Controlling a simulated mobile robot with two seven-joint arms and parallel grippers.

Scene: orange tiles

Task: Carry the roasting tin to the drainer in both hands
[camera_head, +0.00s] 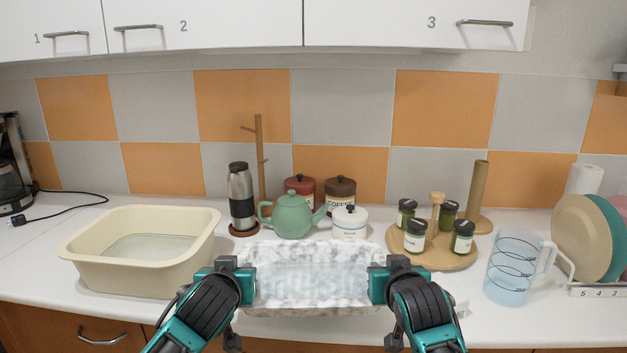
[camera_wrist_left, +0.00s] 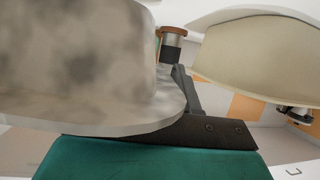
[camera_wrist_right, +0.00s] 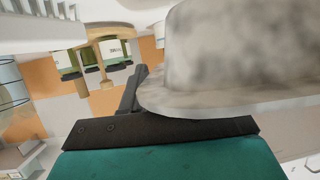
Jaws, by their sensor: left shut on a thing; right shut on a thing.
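The roasting tin (camera_head: 312,275) is a pale, mottled grey-white tray at the front middle of the counter in the head view. My left gripper (camera_head: 240,275) is shut on its left end, and my right gripper (camera_head: 378,280) is shut on its right end. The tin's side and rim also fill much of the left wrist view (camera_wrist_left: 80,70) and the right wrist view (camera_wrist_right: 235,55). The tin looks about level; whether it touches the counter I cannot tell. The drainer (camera_head: 575,272) is a white rack at the far right, holding several plates.
A cream basin (camera_head: 85,262) with water stands left of the tin. A green teapot (camera_head: 293,217), a white jar (camera_head: 350,228) and a flask (camera_head: 241,200) stand behind it. A round wooden tray (camera_head: 438,261) with jars and a measuring jug (camera_head: 508,275) stand between the tin and the drainer.

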